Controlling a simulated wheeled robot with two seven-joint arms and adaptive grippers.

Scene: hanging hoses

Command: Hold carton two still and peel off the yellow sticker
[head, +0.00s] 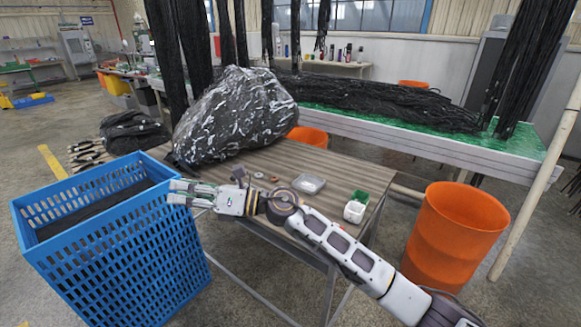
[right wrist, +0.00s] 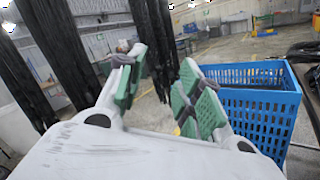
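I cannot make out carton two or a yellow sticker in either view. My right gripper (head: 177,194) reaches in from the right over the table's front left corner and points left, near the blue crate's rim. It is open and empty; in the right wrist view its two green-padded fingers (right wrist: 160,92) stand apart with only floor and background between them. My left gripper is in neither view.
A blue crate (head: 120,255) stands at left. The brown table (head: 325,165) bears a black wrapped bundle (head: 235,115), a clear dish (head: 308,183) and a small white container (head: 354,211). An orange bin (head: 450,240) stands right. Black hoses (head: 168,60) hang behind.

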